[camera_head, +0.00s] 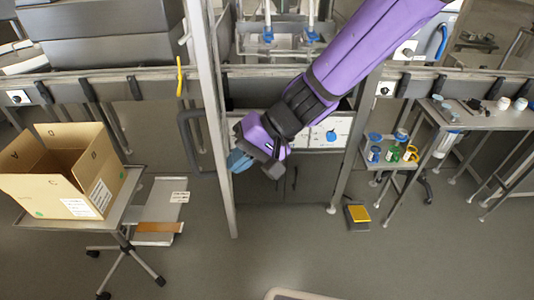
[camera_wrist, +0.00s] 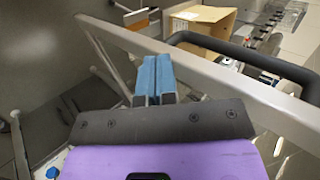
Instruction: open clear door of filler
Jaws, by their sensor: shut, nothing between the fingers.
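The filler's clear door shows mainly by its pale metal frame (camera_head: 216,120), a long post running down the picture in the head view. Its dark handle (camera_head: 186,140) sticks out on the left side of that post. The door appears to stand swung out from the filler. My gripper (camera_head: 238,161) is shut and empty, its blue fingertips right beside the post on the side away from the handle. In the wrist view the fingers (camera_wrist: 153,78) lie together in front of the frame bar (camera_wrist: 225,85), with the handle (camera_wrist: 250,52) beyond it. I cannot tell whether they touch the bar.
An open cardboard box (camera_head: 65,180) stands on a cart at the left. A white control panel (camera_head: 322,135) is behind my arm. A side table (camera_head: 460,115) with small containers is at the right, with a yellow-topped pedal (camera_head: 358,213) on the floor. The front floor is mostly clear.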

